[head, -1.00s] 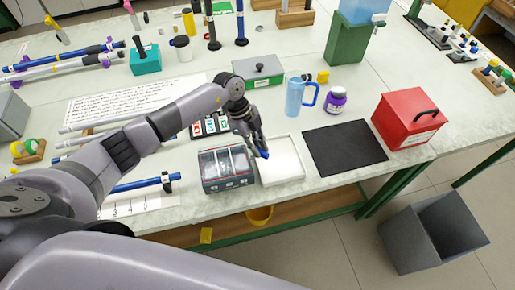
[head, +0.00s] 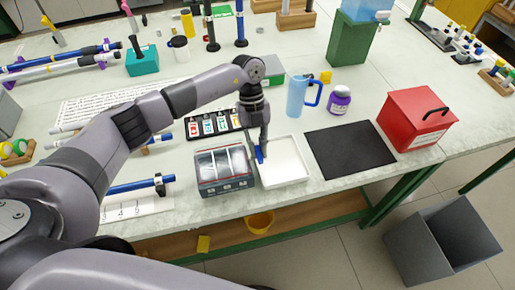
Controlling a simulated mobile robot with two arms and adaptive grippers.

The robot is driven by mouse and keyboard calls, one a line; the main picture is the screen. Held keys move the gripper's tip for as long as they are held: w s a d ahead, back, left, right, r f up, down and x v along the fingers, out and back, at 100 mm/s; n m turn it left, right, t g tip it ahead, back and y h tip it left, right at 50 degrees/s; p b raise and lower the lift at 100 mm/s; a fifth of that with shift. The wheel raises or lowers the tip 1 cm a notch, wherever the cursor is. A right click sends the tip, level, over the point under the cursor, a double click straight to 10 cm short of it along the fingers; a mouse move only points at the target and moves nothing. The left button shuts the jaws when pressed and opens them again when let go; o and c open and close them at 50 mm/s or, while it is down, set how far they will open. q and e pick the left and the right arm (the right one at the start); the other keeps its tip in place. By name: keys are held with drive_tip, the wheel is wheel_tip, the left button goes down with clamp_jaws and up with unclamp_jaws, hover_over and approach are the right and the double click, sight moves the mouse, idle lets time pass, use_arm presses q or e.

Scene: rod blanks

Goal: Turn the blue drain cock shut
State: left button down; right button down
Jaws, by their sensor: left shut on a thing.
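My left gripper (head: 262,150) points down at the left part of the white tray (head: 297,174), next to the clear-lidded grey case (head: 224,181). It is shut on a small blue piece (head: 259,155), partly hidden by the fingers. I cannot tell whether this piece is the drain cock or whether it touches the tray. A tank of blue water (head: 366,8) stands on a green stand (head: 350,40) at the top right, with a small pale tap (head: 383,16) at its right side. My right gripper is not in view.
A card strip (head: 208,124) lies behind the case. A yellow bucket (head: 260,222) sits below the table's front edge.

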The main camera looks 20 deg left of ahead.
use_arm(q)
drive_tip(key=shift+w+r, duration=0.1)
idle(0.3)
drive_tip(key=c, duration=1.6)
unclamp_jaws()
